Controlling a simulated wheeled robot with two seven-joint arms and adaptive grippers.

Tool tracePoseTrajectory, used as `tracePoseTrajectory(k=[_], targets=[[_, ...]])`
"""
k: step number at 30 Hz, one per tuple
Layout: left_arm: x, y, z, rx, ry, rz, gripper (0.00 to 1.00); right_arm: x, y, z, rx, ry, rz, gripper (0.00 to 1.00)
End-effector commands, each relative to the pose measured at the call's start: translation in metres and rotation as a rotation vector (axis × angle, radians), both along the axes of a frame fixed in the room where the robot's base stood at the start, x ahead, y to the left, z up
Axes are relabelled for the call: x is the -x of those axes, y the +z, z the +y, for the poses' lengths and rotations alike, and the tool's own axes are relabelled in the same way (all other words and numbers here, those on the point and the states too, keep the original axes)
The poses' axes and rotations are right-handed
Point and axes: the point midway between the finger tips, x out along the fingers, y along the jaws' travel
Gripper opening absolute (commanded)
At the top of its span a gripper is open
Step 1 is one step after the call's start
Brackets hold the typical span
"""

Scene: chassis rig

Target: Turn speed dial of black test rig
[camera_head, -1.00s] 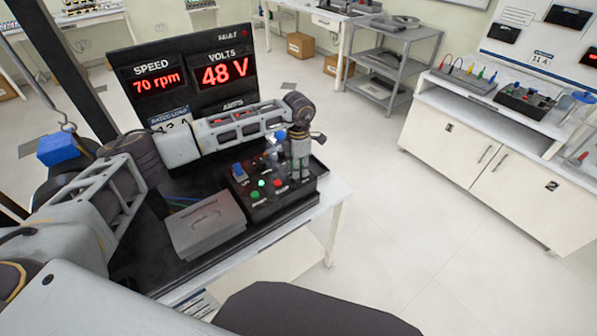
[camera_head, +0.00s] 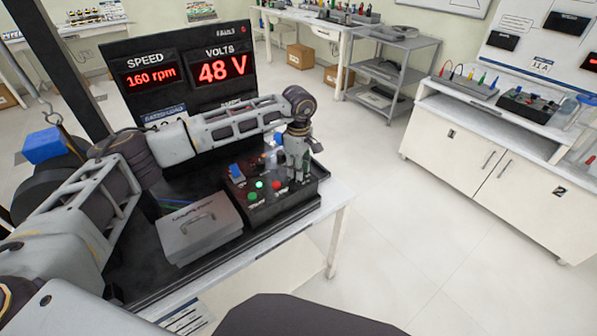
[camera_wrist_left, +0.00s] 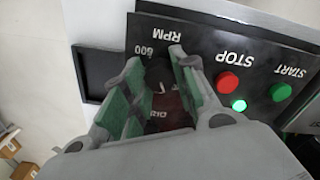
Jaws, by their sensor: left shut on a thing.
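The black test rig's control box (camera_head: 270,209) sits on the bench. It carries a green start button, a red stop button and a blue switch. My left gripper (camera_head: 297,176) points down over the right part of the box. In the left wrist view, its green-padded fingers (camera_wrist_left: 158,90) are shut around the dark speed dial (camera_wrist_left: 160,76), below the RPM marking and the 600 mark. The dial is partly hidden by the fingers. The rig's display (camera_head: 185,75) reads 160 rpm and 48 V. My right gripper is not in view.
A grey lidded box (camera_head: 198,230) stands left of the control box. A blue block (camera_head: 42,146) is at far left. A grey shelf cart (camera_head: 385,75) and a white cabinet (camera_head: 475,165) stand beyond open floor.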

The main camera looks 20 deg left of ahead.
Motion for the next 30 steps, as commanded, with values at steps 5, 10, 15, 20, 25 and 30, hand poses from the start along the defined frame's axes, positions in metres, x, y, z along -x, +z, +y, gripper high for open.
tracePoseTrajectory(k=[5,10,15,20,25,30], targets=[[-0.001,0.0,0.0,0.002,-0.137,-0.005,0.04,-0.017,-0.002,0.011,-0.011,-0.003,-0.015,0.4],[-0.001,0.0,0.0,0.001,-0.272,-0.005,0.04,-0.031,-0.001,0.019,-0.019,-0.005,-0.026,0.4],[-0.001,0.0,0.0,0.001,-0.406,-0.004,0.04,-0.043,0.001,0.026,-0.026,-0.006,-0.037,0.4],[-0.001,0.001,0.0,0.0,-0.532,-0.005,0.04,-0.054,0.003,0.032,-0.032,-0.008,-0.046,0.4],[-0.001,0.001,0.0,0.0,-0.666,-0.005,0.04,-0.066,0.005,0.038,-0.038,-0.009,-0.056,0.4],[-0.001,0.001,0.0,-0.001,-0.799,-0.005,0.04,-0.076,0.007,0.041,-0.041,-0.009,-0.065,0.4]])
